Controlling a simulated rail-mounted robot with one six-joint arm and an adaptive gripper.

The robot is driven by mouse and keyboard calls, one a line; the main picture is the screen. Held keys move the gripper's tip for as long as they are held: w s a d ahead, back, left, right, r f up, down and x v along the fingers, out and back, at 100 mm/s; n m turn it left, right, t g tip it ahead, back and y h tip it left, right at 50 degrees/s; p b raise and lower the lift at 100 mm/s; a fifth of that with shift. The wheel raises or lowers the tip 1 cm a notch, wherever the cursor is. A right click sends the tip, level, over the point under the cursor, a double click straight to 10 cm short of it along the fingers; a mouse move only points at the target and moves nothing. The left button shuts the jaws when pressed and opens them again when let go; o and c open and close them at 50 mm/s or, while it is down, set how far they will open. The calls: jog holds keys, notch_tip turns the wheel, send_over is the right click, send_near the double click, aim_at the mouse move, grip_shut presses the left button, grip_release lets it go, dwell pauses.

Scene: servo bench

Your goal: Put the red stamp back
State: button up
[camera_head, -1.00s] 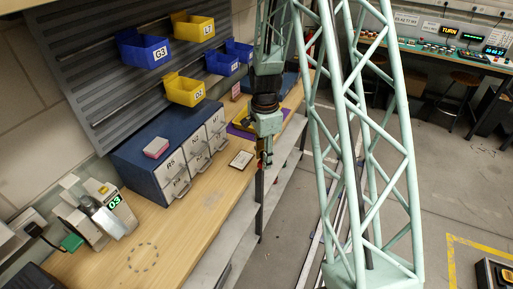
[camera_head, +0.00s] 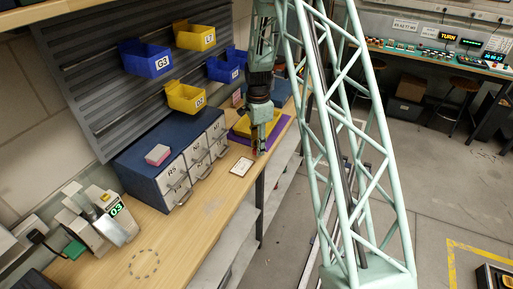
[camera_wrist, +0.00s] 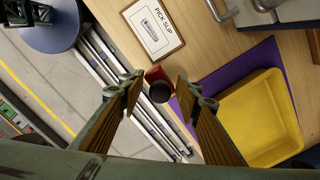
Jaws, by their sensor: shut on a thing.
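My gripper (camera_wrist: 158,88) is shut on the red stamp (camera_wrist: 153,75), which shows between the fingertips in the wrist view with its dark round end toward the camera. In the head view my gripper (camera_head: 260,149) hangs by the bench's front edge, close to the pick slip (camera_head: 242,167); the stamp is too small to make out clearly there. In the wrist view the pick slip (camera_wrist: 152,28) lies on the wood above the stamp, and a yellow tray (camera_wrist: 256,150) on a purple mat (camera_wrist: 262,57) lies to the right.
A blue cabinet (camera_head: 133,157) with several labelled grey drawers stands on the bench (camera_head: 190,228), a pink-and-white block (camera_head: 158,154) on top. A device reading 03 (camera_head: 116,210) and a dashed circle (camera_head: 144,264) are nearer. Blue and yellow bins (camera_head: 186,97) hang on the wall panel.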

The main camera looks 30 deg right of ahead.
jog(key=shift+w+d+f, duration=0.1)
jog(key=shift+w+d, duration=0.15)
jog(key=shift+w, duration=0.5)
jog(key=shift+w+d+f, duration=0.1)
jog(key=shift+w+d, duration=0.15)
jog(key=shift+w, duration=0.45)
jog(key=shift+f+p, duration=0.3)
jog(key=shift+f, duration=1.4)
jog(key=shift+f, duration=0.1)
jog(key=o, duration=0.7)
jog(key=shift+o, duration=0.2)
notch_tip(320, 180, up, 12)
